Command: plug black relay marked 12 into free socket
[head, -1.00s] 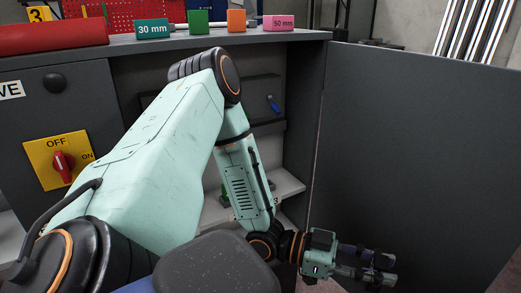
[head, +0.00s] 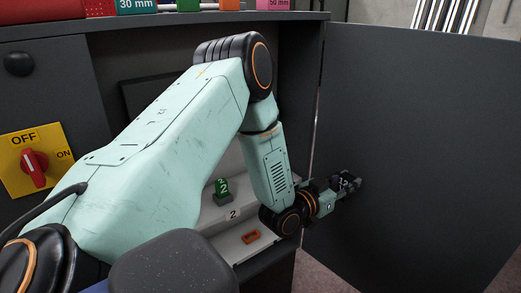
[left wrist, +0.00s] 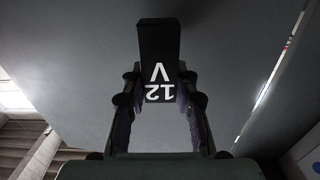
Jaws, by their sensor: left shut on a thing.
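The black relay (left wrist: 158,45) marked "12 V" is between the fingers of my left gripper (left wrist: 160,80) in the left wrist view, and the label appears upside down there. In the head view my left gripper (head: 338,187) is at right of centre, in front of the open dark door, shut on the relay (head: 345,181). The relay is held in the air, clear of the shelf. An orange block-like piece (head: 251,237) lies on the pale shelf; I cannot tell whether it is a socket. No socket is clearly identifiable. My right gripper is out of view.
A green block marked 2 (head: 221,188) stands on the pale shelf (head: 222,216) inside the cabinet. The large dark door (head: 430,140) fills the right side. A yellow plate with a red switch (head: 34,165) is on the left front. Coloured blocks line the cabinet top.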

